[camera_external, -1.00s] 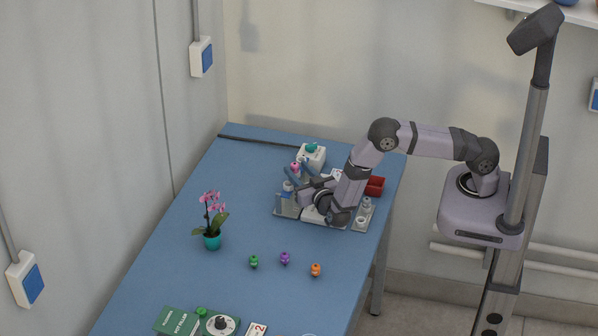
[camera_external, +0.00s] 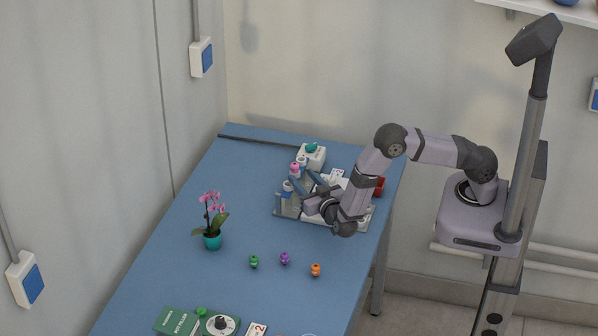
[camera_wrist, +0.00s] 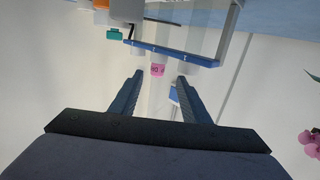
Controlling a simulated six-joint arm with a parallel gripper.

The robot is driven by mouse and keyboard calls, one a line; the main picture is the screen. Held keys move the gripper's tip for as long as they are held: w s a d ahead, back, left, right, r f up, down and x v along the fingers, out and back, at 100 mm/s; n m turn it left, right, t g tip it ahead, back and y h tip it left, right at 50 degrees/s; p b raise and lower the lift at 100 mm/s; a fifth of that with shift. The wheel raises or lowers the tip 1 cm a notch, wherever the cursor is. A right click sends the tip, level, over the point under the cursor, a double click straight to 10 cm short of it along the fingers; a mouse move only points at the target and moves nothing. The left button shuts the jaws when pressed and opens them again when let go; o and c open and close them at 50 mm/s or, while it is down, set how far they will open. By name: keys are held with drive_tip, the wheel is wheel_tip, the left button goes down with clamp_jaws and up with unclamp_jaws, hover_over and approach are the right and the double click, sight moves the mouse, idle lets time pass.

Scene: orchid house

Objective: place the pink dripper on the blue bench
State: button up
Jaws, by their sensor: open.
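The pink dripper (camera_external: 295,168) is at the left back of a grey rack (camera_external: 288,206) on the blue bench (camera_external: 240,262). In the wrist view the pink dripper (camera_wrist: 157,70) shows beyond my fingertips, roughly midway between them, with dark marks on it. My gripper (camera_external: 303,179) is open, pointing toward it from the front right; it also shows in the wrist view (camera_wrist: 159,76) with nothing between the fingers. I see a gap between fingers and dripper. The dripper's lower part is hidden in the external view.
A potted orchid (camera_external: 212,240) stands left. A white box (camera_external: 312,157) with a teal top is behind the rack, and a red container (camera_external: 379,187) is partly behind my arm.

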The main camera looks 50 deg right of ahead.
sight(312, 170)
drive_tip(key=b, duration=0.3)
drive_tip(key=shift+f+b, duration=0.2)
drive_tip(key=shift+b, duration=0.15)
drive_tip(key=shift+d+r, duration=0.1)
drive_tip(key=shift+r, duration=0.25)
drive_tip(key=shift+x, duration=1.05)
drive_tip(key=shift+w+d+p, duration=0.25)
drive_tip(key=shift+d+p, duration=0.25)
drive_tip(key=shift+p, duration=0.2)
drive_tip(key=shift+p+x, duration=0.8)
drive_tip(key=shift+x, duration=1.25)
drive_tip(key=shift+f, duration=0.15)
clamp_jaws()
